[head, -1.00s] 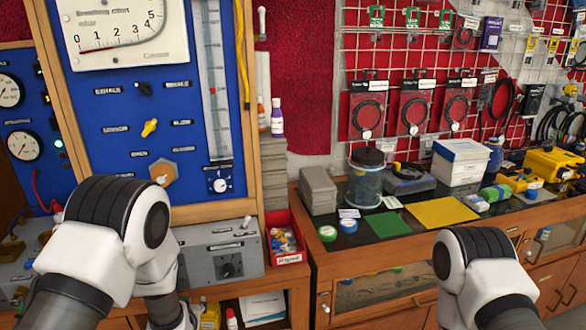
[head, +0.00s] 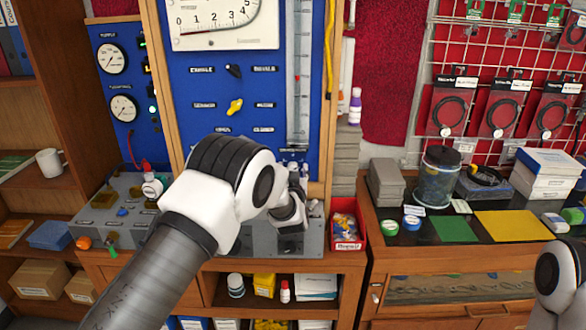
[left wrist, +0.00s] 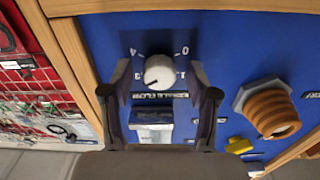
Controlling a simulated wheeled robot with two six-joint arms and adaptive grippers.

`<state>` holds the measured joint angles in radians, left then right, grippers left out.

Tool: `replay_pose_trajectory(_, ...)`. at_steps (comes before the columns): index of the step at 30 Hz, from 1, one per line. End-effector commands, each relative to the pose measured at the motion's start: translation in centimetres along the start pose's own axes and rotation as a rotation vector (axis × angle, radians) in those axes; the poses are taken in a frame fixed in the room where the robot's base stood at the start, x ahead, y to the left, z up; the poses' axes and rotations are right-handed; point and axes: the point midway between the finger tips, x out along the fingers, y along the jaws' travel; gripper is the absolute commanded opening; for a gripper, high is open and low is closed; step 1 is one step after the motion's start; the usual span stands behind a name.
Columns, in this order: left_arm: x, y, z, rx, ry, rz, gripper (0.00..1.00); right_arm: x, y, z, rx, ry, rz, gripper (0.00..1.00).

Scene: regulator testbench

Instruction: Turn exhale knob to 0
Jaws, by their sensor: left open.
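A round white knob (left wrist: 161,75) sits on the blue panel (left wrist: 105,38) in the left wrist view. A dark mark on it appears to point to the lower left. A 0 shows at its upper right and a 4 at its upper left; the label below it is partly hidden and hard to read. My left gripper (left wrist: 160,68) is open, with one finger on each side of the knob. I cannot tell whether either finger touches it. In the head view my left arm hides this knob. My right gripper is out of view; only part of that arm shows.
An orange-brown ribbed port (left wrist: 272,112) on a hexagonal base stands out right of the knob in the wrist view. In the head view, a grey bench unit (head: 125,205), a yellow knob (head: 235,105) and a red bin (head: 347,222) are near the arm.

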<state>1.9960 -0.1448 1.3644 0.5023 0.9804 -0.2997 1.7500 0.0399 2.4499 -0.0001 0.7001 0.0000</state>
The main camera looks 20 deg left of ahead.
Motion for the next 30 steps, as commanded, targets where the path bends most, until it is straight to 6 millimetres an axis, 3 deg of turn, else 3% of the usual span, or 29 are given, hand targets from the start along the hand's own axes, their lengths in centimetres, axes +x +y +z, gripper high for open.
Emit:
replay_pose_trajectory(4,0.0,0.0,0.1,0.000,0.000,0.000,0.56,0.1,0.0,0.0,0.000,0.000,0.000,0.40)
replay_pose_trajectory(9,-0.1,0.0,0.1,0.000,-0.001,0.000,0.00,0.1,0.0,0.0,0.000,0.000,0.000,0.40)
replay_pose_trajectory(20,-0.1,0.0,0.2,-0.022,-0.001,0.000,0.00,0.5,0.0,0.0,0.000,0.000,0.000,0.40)
replay_pose_trajectory(30,-0.1,0.0,0.5,-0.191,0.002,0.000,0.00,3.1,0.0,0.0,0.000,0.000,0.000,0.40)
